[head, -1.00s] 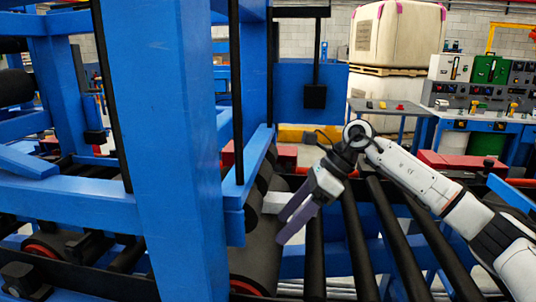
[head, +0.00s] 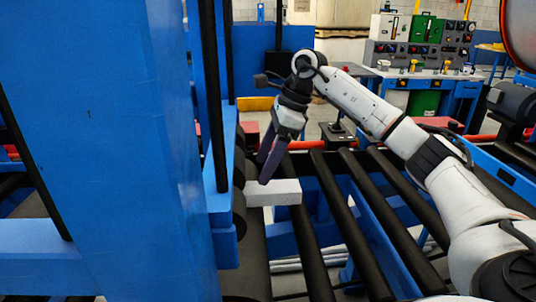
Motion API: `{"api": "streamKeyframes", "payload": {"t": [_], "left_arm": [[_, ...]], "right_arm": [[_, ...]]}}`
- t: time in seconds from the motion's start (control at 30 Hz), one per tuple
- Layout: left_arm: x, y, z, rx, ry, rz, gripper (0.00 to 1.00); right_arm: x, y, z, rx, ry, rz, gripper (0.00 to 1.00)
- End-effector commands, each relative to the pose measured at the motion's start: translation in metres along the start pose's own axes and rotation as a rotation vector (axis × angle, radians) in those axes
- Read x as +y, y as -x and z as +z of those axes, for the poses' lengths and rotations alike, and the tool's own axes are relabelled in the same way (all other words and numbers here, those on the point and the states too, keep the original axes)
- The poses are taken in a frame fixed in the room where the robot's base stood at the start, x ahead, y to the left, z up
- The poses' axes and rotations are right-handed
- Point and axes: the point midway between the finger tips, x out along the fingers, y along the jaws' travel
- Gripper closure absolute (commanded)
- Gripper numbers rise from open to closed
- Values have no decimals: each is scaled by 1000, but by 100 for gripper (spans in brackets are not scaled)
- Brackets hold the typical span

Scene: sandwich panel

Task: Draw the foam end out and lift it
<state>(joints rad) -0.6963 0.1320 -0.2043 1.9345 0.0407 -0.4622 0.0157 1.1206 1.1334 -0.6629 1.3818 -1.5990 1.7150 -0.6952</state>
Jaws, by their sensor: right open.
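The foam end (head: 276,193) is a pale grey-white block sticking out to the right from beside the black rollers at the blue press frame. Its left part is hidden by the machine. My right gripper (head: 266,170) has two dark purple fingers pointing down and left. It is open, and its fingertips show just above and behind the foam end in the head view. I cannot tell whether they touch it. Nothing shows between the fingers. My left gripper is out of view.
A large blue post (head: 120,150) fills the left. Black conveyor rollers (head: 350,215) run across the middle and right, with open gaps between them. A control bench (head: 425,65) with green and grey panels stands at the back.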

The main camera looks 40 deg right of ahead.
Motion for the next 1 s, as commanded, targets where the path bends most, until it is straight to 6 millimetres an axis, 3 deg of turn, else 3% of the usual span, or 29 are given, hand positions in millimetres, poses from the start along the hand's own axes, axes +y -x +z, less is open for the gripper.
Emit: {"api": "streamKeyframes", "payload": {"t": [0.2,0.43,0.87,1.0], "left_arm": [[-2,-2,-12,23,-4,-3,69],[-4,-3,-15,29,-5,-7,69],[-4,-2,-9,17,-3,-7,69],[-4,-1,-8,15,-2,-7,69]], "right_arm": [[2,-42,0,3,1,6,31],[1,-73,0,1,1,3,31],[1,-83,0,0,1,1,31],[1,-83,0,0,1,1,50]]}}
